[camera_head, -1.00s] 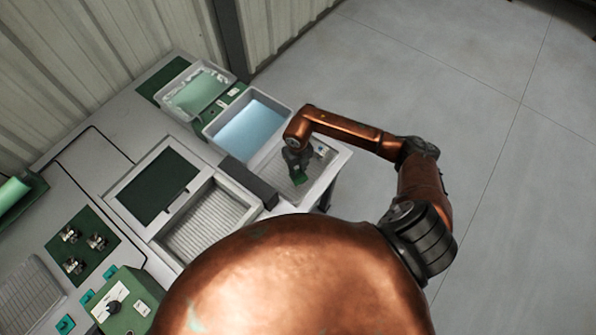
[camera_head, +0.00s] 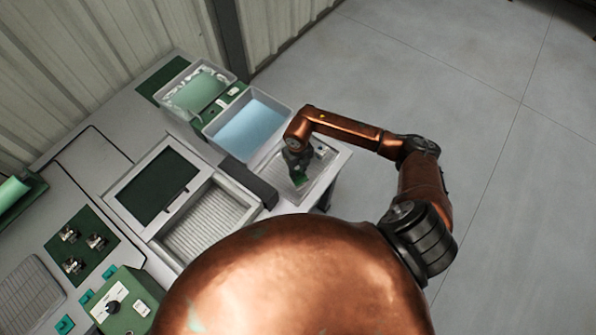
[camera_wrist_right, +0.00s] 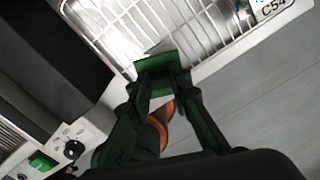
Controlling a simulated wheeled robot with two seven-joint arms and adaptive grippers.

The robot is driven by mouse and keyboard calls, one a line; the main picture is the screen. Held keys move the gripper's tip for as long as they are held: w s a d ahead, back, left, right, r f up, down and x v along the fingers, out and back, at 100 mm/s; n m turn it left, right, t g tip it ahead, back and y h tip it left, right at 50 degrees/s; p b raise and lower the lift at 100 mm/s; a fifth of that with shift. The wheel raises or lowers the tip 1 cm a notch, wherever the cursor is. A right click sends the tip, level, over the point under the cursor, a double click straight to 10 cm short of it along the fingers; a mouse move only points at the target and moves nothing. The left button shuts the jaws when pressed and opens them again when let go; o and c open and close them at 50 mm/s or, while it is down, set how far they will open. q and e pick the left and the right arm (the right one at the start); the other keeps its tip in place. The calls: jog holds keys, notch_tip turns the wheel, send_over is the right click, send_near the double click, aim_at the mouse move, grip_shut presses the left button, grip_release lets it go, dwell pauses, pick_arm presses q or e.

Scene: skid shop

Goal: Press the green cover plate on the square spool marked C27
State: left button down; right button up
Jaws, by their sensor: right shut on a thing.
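My right gripper (camera_head: 297,170) is shut on a small green plate (camera_head: 300,181), over the ribbed tray at the far right corner of the bench. In the right wrist view, the green plate (camera_wrist_right: 156,76) sits between the two fingertips (camera_wrist_right: 160,88) in front of a white wire rack. I cannot read a C27 mark in any view. Several small metal parts (camera_head: 95,242) stand on a green mat at left; their marks are unreadable. My left gripper is not in view.
A light-blue-lined bin (camera_head: 205,133) and a bin with green contents (camera_head: 232,76) stand behind the tray. A dark block (camera_head: 248,180) lies beside it. An empty ribbed tray (camera_head: 212,220) and a control box with a knob (camera_head: 128,305) are nearer. Floor is clear at right.

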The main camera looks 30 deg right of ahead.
jog(key=shift+f+b, duration=0.35)
jog(key=shift+f, duration=0.15)
dwell(0.7)
jog(key=o, duration=0.8)
jog(key=o, duration=0.4)
jog(key=shift+o, duration=0.2)
jog(key=shift+r+p, duration=2.65)
jog(key=shift+r, duration=1.4)
